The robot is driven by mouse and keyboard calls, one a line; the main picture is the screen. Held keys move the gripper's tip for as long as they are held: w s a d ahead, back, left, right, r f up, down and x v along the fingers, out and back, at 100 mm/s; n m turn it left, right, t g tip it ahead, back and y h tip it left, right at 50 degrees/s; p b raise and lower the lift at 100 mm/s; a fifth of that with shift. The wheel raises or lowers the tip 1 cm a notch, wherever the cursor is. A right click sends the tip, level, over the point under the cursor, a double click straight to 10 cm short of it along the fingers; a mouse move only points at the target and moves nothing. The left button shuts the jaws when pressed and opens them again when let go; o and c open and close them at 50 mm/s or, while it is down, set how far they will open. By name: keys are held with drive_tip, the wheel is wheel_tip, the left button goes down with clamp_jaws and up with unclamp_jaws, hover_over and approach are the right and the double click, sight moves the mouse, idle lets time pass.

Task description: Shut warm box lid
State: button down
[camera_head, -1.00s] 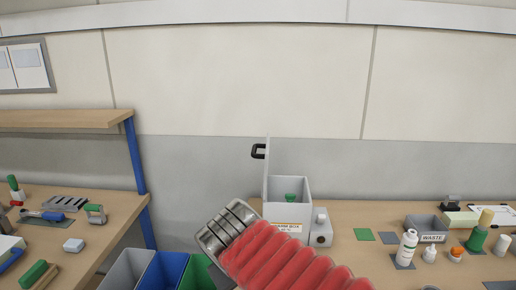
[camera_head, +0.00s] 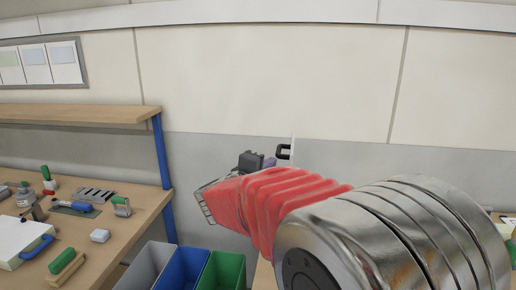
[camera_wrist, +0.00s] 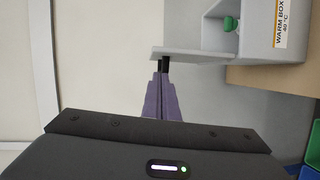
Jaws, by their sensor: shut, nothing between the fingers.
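The warm box (camera_wrist: 268,45) shows at the upper right of the wrist view, with an orange-edged "WARM BOX" label on its front. Its pale grey lid (camera_wrist: 190,53) stands open at roughly a right angle to the box, and its upper edge (camera_head: 293,148) shows in the head view. A black handle (camera_wrist: 163,67) sits on the lid's outer face; it also shows in the head view (camera_head: 284,152). My gripper (camera_wrist: 161,78) is shut and empty, its purple fingertips at the handle. I cannot tell whether they touch it. In the head view my arm hides the box body.
A green object (camera_wrist: 230,23) is inside the box. In the head view, grey (camera_head: 146,268), blue (camera_head: 183,270) and green bins (camera_head: 223,271) stand at lower middle. A left bench (camera_head: 130,222) holds several tools below a shelf (camera_head: 80,114).

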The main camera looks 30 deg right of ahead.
sight(280, 155)
drive_tip(key=shift+n+t, duration=0.8)
drive_tip(key=shift+t, duration=0.1)
drive_tip(key=w, duration=0.4)
drive_tip(key=shift+a+r, duration=0.35)
drive_tip(key=shift+a, duration=0.05)
drive_tip(key=w+d, duration=0.1)
drive_tip(key=d, duration=0.2)
drive_tip(key=w+d, duration=0.2)
drive_tip(key=d, duration=0.1)
drive_tip(key=w+d, duration=0.1)
drive_tip(key=d, duration=0.3)
drive_tip(key=shift+w+d+f, duration=0.1)
drive_tip(key=shift+w, duration=0.15)
drive_tip(key=shift+s+d, duration=0.3)
drive_tip(key=shift+d, duration=0.1)
